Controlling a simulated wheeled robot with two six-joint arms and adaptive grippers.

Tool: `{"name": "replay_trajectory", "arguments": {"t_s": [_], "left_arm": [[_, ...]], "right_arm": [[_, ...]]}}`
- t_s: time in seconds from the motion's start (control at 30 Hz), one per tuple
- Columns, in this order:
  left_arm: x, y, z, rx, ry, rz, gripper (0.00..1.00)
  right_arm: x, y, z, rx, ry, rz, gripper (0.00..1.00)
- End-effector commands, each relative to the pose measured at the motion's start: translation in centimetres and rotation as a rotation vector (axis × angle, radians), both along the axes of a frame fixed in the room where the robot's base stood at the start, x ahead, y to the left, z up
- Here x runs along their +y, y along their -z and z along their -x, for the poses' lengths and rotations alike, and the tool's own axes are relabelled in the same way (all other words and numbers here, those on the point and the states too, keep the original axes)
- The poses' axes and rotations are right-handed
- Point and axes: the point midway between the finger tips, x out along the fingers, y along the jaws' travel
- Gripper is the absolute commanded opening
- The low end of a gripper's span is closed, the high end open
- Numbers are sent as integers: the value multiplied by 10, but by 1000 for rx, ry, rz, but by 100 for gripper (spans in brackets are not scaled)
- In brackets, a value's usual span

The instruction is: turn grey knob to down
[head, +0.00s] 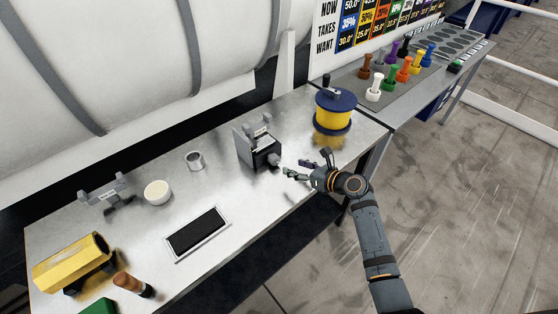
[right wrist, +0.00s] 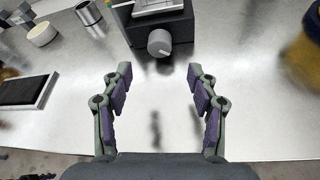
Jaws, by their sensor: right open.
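The grey knob (head: 274,160) sits on the front of a dark box (head: 260,150) with a grey bracket on top, standing on the metal bench. In the right wrist view the knob (right wrist: 160,43) is at the top centre, with a short pale mark on its face; the mark's exact direction is hard to tell. My right gripper (head: 300,168) is open and empty in front of the knob. In the right wrist view its fingertips (right wrist: 159,72) are spread wider than the knob, which lies beyond them, untouched. My left gripper is not in view.
A yellow spool with blue flanges (head: 333,115) stands right of the box. A framed black panel (head: 197,232), a white bowl (head: 157,192) and a metal cup (head: 195,160) are to the left. Coloured pegs (head: 403,70) stand at the back right. The bench before the knob is clear.

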Motion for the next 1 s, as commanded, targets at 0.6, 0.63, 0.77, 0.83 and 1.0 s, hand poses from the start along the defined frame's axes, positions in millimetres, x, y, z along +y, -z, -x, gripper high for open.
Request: {"name": "replay_trajectory", "arguments": {"t_s": [0.6, 0.63, 0.77, 0.83, 1.0], "left_arm": [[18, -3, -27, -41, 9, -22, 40], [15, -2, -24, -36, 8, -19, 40], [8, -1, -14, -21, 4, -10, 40], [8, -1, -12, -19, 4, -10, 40], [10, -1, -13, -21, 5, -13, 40]], "right_arm": [[50, 28, -54, -1, 0, 0, 60], [50, 28, -54, -1, 0, 0, 60], [50, 28, -54, -1, 1, 1, 55], [50, 28, -53, -1, 1, 1, 46], [49, 28, -53, -1, 1, 1, 23]]}}
